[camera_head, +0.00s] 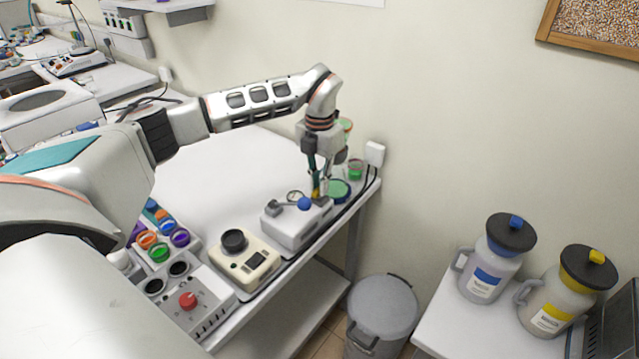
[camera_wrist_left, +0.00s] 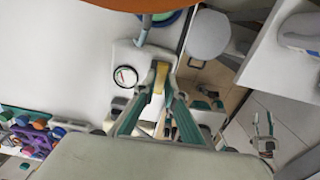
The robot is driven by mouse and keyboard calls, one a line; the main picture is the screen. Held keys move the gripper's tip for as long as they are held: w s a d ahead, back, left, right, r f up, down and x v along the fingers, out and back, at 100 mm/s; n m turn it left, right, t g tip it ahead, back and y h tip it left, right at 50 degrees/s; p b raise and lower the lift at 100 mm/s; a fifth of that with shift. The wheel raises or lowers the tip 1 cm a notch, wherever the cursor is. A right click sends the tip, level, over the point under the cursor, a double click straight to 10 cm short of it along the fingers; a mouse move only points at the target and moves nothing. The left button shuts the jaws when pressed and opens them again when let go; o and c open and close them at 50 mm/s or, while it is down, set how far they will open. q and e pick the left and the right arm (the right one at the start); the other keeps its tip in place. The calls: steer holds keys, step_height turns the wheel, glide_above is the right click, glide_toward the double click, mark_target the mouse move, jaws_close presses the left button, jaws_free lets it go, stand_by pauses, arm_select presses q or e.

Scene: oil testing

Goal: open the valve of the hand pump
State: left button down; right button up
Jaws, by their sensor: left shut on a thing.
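The hand pump (camera_head: 293,231) is a white box near the front right edge of the white table. It has a round gauge and a blue ball knob (camera_head: 304,204) on top. In the left wrist view the pump body (camera_wrist_left: 128,52) shows beside its white-faced gauge (camera_wrist_left: 125,77). A small yellow valve (camera_wrist_left: 159,77) sits on the pump. My left gripper (camera_head: 317,190) points down over the pump. In the left wrist view its fingertips (camera_wrist_left: 160,75) are shut on the yellow valve from both sides. How far the valve is turned I cannot tell. My right gripper is out of view.
A cream device with a black knob (camera_head: 233,241) stands left of the pump. A rack of coloured caps (camera_head: 165,233) and a box with a red knob (camera_head: 188,300) are farther left. Green-lidded containers (camera_head: 339,190) are behind the pump. A grey bin (camera_head: 383,309) stands beside the table.

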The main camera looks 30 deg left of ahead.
arm_select(q)
steer(key=n, duration=0.9)
steer(key=shift+n, duration=0.3)
steer(key=n, duration=0.2)
steer(key=shift+n, duration=0.3)
steer(key=n, duration=0.3)
steer(key=shift+n+b, duration=0.35)
steer(key=shift+n, duration=0.75)
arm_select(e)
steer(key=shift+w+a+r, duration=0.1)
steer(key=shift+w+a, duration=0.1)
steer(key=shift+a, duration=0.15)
arm_select(q)
steer(key=shift+n, duration=0.3)
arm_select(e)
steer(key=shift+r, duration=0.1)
